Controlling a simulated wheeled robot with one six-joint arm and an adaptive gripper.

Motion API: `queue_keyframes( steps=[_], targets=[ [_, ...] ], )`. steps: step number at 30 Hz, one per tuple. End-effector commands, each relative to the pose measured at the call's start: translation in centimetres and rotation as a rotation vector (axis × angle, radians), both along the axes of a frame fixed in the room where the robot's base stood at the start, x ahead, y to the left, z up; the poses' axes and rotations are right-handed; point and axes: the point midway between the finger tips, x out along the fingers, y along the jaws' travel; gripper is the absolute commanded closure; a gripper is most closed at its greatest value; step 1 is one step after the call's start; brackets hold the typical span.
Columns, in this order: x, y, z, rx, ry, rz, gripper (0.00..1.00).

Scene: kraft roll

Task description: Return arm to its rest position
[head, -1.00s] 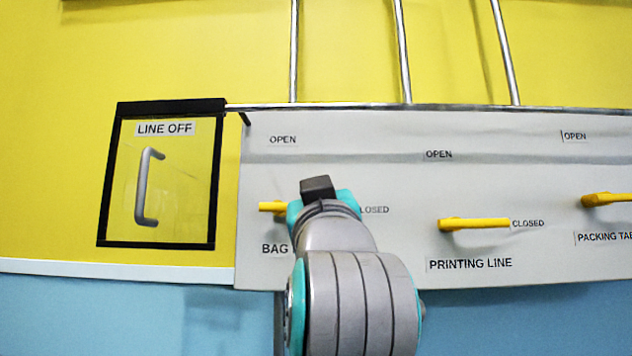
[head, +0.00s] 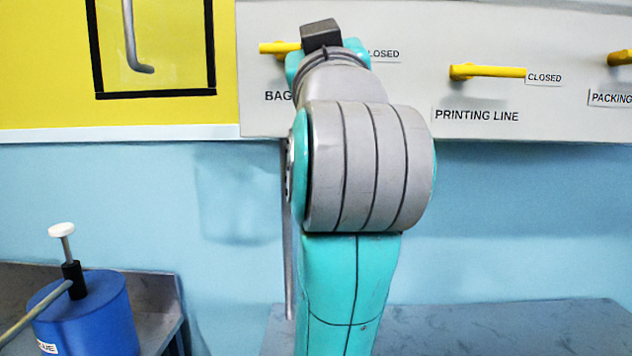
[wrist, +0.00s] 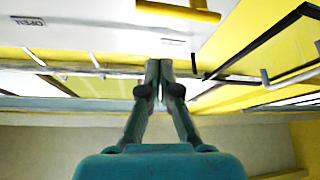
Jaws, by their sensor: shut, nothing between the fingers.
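My gripper (wrist: 158,75) shows in the wrist view with its two fingers together and nothing between them. In the head view my arm stands upright in the middle, and its wrist end covers part of the left yellow handle (head: 279,47) and the label starting "BAG". The fingers are hidden there behind the arm. In the wrist view a yellow handle (wrist: 178,12) lies beyond the fingertips at the top, apart from them in the picture.
A second yellow handle (head: 488,71) sits above "PRINTING LINE", pointing at "CLOSED", and a third (head: 620,58) is cut off at right. A black-framed panel (head: 155,94) is at upper left. A blue container (head: 88,318) with a white-topped pump stands lower left. A grey counter (head: 500,330) lies lower right.

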Motion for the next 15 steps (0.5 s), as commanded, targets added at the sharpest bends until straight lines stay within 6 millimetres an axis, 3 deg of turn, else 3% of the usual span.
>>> queue_keyframes(
  steps=[9,15],
  targets=[
    [4.4,0.0,-12.5,-0.049,0.078,-0.002,1.00],
    [5.7,-0.9,-21.0,-0.069,0.131,0.003,1.00]
  ],
)
